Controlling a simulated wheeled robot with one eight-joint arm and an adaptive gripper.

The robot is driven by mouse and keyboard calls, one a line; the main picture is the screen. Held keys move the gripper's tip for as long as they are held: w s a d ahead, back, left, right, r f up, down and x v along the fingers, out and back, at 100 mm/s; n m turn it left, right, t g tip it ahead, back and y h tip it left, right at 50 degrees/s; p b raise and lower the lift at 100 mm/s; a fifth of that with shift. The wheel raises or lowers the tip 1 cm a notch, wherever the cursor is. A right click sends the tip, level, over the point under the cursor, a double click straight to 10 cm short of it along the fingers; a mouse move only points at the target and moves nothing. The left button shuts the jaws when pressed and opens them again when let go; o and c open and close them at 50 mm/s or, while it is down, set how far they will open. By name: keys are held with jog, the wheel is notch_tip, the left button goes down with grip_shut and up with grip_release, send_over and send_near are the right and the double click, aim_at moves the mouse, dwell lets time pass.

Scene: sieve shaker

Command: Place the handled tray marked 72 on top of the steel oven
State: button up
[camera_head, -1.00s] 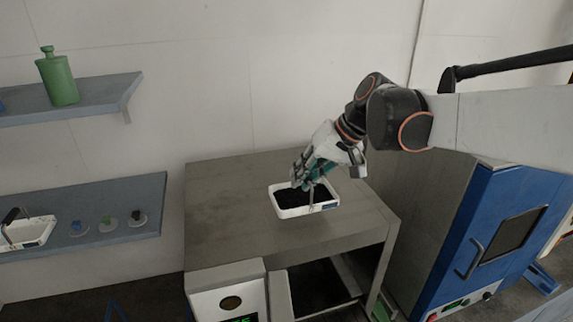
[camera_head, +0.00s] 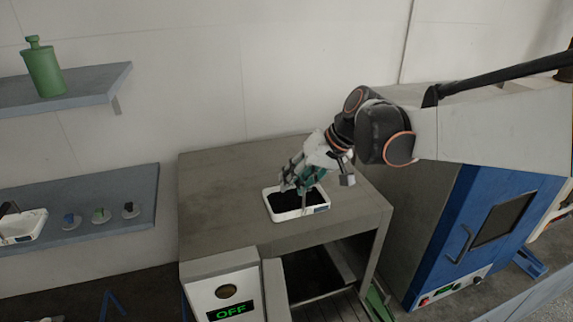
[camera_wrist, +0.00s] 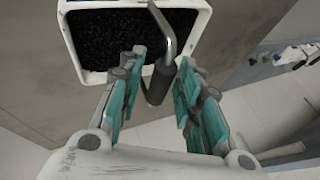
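The handled tray (camera_head: 321,208) is white and shallow, with dark granules inside. It rests on the top of the grey steel oven (camera_head: 220,205), towards its right side. I cannot read its mark. In the wrist view the tray (camera_wrist: 120,78) shows at the top, with its bent metal handle (camera_wrist: 158,86) ending in a dark grip. My gripper (camera_wrist: 160,72) has its teal-padded fingers apart, one on each side of the handle, with gaps showing. In the head view my gripper (camera_head: 294,186) is over the tray and hides part of it.
The oven's front display (camera_head: 230,311) reads OFF, and its front is open beside it. A blue cabinet (camera_head: 460,235) stands to the right. The oven top's left side is clear.

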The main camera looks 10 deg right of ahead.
jog(key=shift+r, duration=0.15)
jog(key=shift+d+r, duration=0.1)
jog(key=shift+r, duration=0.15)
jog(key=b+v, duration=0.1)
jog(key=v, duration=1)
jog(key=shift+r, duration=0.25)
jog(key=shift+s+d, duration=0.15)
